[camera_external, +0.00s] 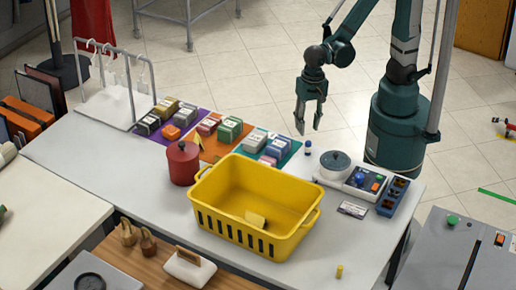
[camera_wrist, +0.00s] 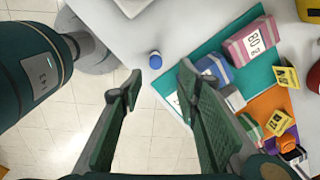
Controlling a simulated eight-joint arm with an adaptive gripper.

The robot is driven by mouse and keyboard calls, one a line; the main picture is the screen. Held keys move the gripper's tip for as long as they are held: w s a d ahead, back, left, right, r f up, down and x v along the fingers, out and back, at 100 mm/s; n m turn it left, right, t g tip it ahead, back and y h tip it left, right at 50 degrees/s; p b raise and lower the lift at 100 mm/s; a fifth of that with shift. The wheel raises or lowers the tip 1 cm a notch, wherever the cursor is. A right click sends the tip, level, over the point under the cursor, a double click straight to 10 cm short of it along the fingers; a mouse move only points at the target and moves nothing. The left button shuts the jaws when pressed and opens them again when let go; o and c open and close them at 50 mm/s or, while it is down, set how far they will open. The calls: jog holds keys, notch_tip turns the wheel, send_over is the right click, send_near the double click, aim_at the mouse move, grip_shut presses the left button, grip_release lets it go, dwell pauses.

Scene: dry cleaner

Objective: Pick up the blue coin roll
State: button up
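A small blue cylinder with a pale lower part, which looks like the blue coin roll (camera_external: 308,147), stands on the white table near its far edge. It also shows in the wrist view as a blue coin roll (camera_wrist: 155,60), upright, a little beyond my fingertips. My gripper (camera_external: 309,125) hangs fingers down near the table's far edge, above and close to the roll. In the wrist view my gripper (camera_wrist: 158,84) has its two fingers wide apart with nothing between them. The roll is apart from both fingers.
A teal mat (camera_wrist: 226,52) with several labelled bundles lies beside the roll. A round grey-lidded device (camera_external: 335,162) and a blue tray (camera_external: 393,196) stand to its right. A yellow basket (camera_external: 205,216) and red pot (camera_external: 183,163) are nearer the camera. A yellow roll (camera_external: 339,271) stands at the front.

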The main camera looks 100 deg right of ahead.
aim_at(308, 142)
jog(key=shift+s+a+f+m+g, duration=0.15)
jog(key=shift+a+f+m, duration=0.15)
jog(key=shift+f, duration=0.25)
jog(key=shift+a+f+m+g, duration=0.15)
jog(key=shift+f+m, duration=0.25)
jog(key=shift+f, duration=0.15)
jog(key=shift+f+b, duration=0.45)
jog(key=shift+f, duration=0.85)
jog(key=shift+f, duration=0.1)
jog(key=shift+d+f+b, duration=0.2)
jog(key=shift+f+b, duration=0.6)
jog(key=shift+f, duration=1.7)
grip_shut()
jog(key=shift+r, duration=0.15)
